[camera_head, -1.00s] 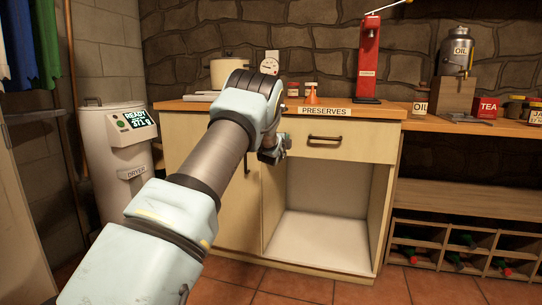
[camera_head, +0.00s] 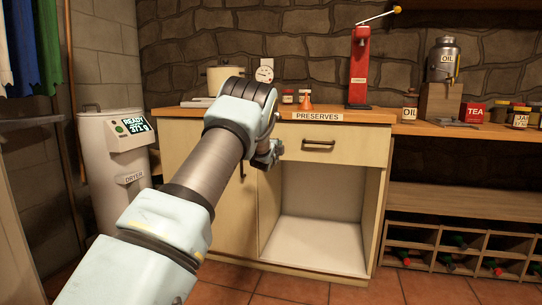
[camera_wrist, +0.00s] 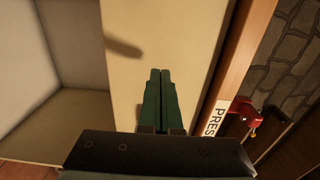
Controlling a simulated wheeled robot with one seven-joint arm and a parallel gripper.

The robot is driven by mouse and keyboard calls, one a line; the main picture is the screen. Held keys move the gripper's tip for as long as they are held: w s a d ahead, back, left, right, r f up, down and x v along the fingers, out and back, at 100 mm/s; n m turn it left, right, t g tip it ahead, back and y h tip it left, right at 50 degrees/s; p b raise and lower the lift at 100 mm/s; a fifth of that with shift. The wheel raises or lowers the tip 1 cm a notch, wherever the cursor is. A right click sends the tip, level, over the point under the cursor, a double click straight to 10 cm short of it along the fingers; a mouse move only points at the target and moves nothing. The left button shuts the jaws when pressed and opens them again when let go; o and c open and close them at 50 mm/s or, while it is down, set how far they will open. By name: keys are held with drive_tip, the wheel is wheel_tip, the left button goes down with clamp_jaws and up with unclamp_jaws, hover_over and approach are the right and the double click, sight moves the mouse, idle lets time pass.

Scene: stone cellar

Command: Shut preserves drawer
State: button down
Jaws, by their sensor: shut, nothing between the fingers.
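The preserves drawer (camera_head: 350,148) is the cream front with a dark bar handle (camera_head: 319,145), under the PRESERVES label (camera_head: 317,118) on the worktop edge. In the head view its front looks flush or nearly flush with the cabinet; a small gap cannot be ruled out. My gripper (camera_wrist: 159,72) shows in the wrist view with its green fingers together and empty, pointing at the cream drawer front (camera_wrist: 185,40). Whether the fingertips touch it cannot be told. In the head view my arm and wrist cover the drawer's left end.
Below the drawer is an open, empty compartment (camera_head: 318,245). The worktop (camera_head: 215,112) holds a pot (camera_head: 226,77), a dial scale (camera_head: 264,73), small jars and a red corker-like device (camera_head: 359,70). A dryer (camera_head: 112,165) stands left; a wine rack (camera_head: 460,250) stands right. Tiled floor lies in front.

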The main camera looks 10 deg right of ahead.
drive_tip(key=p+v, duration=0.1)
drive_tip(key=v, duration=1)
drive_tip(key=s+a+f+n+g+y, duration=0.3)
drive_tip(key=s+a+n, duration=0.25)
drive_tip(key=a, duration=0.35)
drive_tip(key=s+a+f+n+g+y, duration=0.2)
drive_tip(key=s+a+f+n+y, duration=0.15)
drive_tip(key=a+n, duration=0.4)
drive_tip(key=s+a+f+n+g+y, duration=0.1)
drive_tip(key=s+a+n+g, duration=0.25)
drive_tip(key=s, duration=0.65)
drive_tip(key=s+a+f+n+g, duration=0.25)
drive_tip(key=s+a, duration=0.25)
drive_tip(key=s, duration=0.5)
drive_tip(key=s+a+f+n+g+y, duration=0.1)
drive_tip(key=s+a+n+g, duration=0.25)
drive_tip(key=s, duration=0.75)
wheel_tip(320, 180, up, 32)
drive_tip(key=p, duration=3.1)
drive_tip(key=shift+s+a+p, duration=0.3)
drive_tip(key=shift+f, duration=0.1)
